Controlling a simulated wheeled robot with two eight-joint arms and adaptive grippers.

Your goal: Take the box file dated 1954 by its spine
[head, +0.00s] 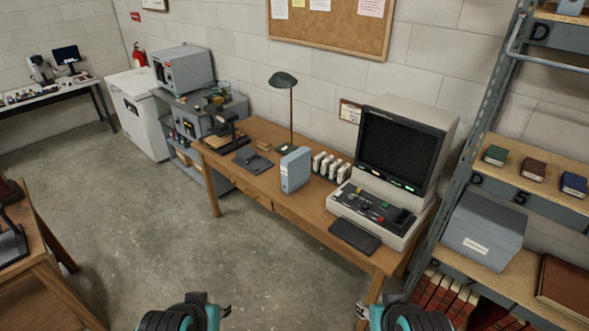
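A grey-blue box file (296,171) stands upright on the wooden desk (322,222), with a small pale label on its narrow face. Any date on it is too small to read. A larger grey box (484,229) with a white label lies on the right-hand shelf; its label is also unreadable. My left gripper (225,309) and my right gripper (361,310) are at the bottom edge, low in front of the desk and well apart from both boxes. Only small parts of them show, so I cannot tell whether they are open.
White cartridges (331,167) stand right of the box file, then a bulky monitor console (397,170). The metal shelving (497,120) borders the right. The floor (150,230) in front is clear.

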